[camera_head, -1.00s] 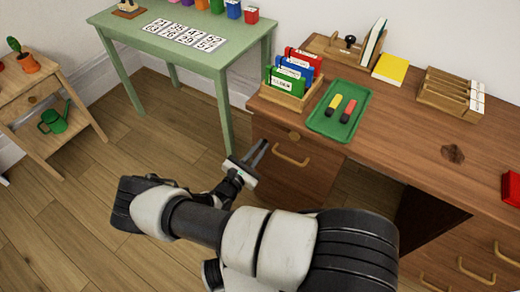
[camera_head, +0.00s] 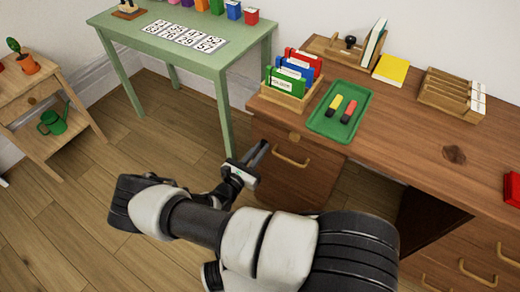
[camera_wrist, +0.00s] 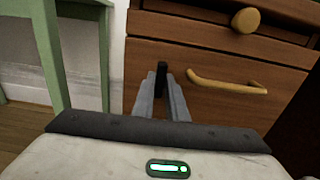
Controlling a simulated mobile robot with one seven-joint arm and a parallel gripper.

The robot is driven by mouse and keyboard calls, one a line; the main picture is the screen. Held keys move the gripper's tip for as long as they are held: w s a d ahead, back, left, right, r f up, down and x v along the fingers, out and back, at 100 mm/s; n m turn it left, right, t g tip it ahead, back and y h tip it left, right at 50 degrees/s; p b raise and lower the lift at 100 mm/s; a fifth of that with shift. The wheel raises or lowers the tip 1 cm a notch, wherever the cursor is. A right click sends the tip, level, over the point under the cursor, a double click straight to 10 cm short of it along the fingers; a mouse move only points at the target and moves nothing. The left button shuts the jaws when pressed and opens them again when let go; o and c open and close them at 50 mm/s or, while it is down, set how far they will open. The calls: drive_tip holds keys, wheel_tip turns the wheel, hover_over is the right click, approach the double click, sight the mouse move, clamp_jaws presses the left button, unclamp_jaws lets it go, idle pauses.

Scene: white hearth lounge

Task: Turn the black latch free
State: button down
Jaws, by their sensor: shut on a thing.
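The black latch (camera_wrist: 161,72) is a small dark upright piece at the left edge of the wooden cabinet door (camera_wrist: 207,100) in the wrist view. My gripper (camera_wrist: 163,80) is shut on it, with one grey finger on each side. Only the latch's upper part shows above the fingertips; the rest is hidden between them. In the head view my gripper (camera_head: 262,148) reaches to the left edge of the desk's front, and the latch cannot be made out there.
A brass bar handle (camera_wrist: 228,83) is just right of the fingers, with a round knob (camera_wrist: 246,20) above. A green table (camera_head: 190,48) stands to the left. The desk top (camera_head: 410,130) holds a green tray (camera_head: 325,128) and a file box (camera_head: 283,100).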

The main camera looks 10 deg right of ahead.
drive_tip(key=c, duration=1.8)
unclamp_jaws()
drive_tip(key=shift+o, duration=0.2)
drive_tip(key=shift+a, duration=0.1)
drive_tip(key=p+v, duration=0.1)
drive_tip(key=v, duration=1.6)
drive_tip(key=shift+s+a+r, duration=0.1)
drive_tip(key=shift+s, duration=0.05)
